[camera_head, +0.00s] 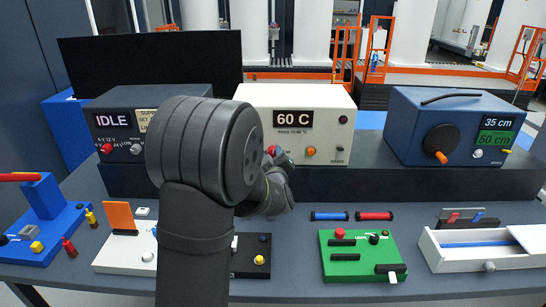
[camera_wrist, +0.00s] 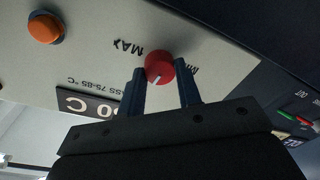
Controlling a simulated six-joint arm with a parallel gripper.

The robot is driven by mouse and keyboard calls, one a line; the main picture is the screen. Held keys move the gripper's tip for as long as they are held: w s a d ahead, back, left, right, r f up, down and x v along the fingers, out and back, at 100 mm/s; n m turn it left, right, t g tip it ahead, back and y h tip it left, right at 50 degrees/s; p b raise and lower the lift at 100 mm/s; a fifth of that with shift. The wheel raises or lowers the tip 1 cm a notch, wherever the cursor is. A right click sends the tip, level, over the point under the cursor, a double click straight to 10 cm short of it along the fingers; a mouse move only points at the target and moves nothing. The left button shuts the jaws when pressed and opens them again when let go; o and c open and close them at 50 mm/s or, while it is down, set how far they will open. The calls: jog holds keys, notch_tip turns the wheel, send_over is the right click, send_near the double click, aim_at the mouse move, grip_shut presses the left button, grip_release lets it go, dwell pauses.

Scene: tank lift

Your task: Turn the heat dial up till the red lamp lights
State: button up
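The heat dial is a red knob (camera_wrist: 160,67) with a white pointer mark, set between MIN and MAX labels on a pale box (camera_head: 300,97). In the wrist view its pointer aims down and left. In the head view the knob shows only partly (camera_head: 271,151) beside my arm. My gripper (camera_wrist: 161,64) has one finger on each side of the knob, and both look flush against it. The display (camera_head: 292,120) on the box reads 60 C, with a pass line of 75-85 C below. I see no lit red lamp on the box.
An orange round part (camera_head: 311,152) sits right of the dial. A dark IDLE box (camera_head: 122,158) stands left and a blue box (camera_head: 405,100) right. A green board (camera_head: 350,262) and a white drawer box (camera_head: 460,262) lie in front. My arm hides part of the table.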

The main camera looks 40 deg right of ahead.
jog(key=shift+m, duration=1.3)
jog(key=o, duration=1)
jog(key=shift+s+a, duration=0.1)
jog(key=v, duration=1.7)
jog(key=shift+s+a+f, duration=0.1)
jog(key=shift+f, duration=0.05)
jog(key=x, duration=1.7)
jog(key=shift+w+d, duration=0.2)
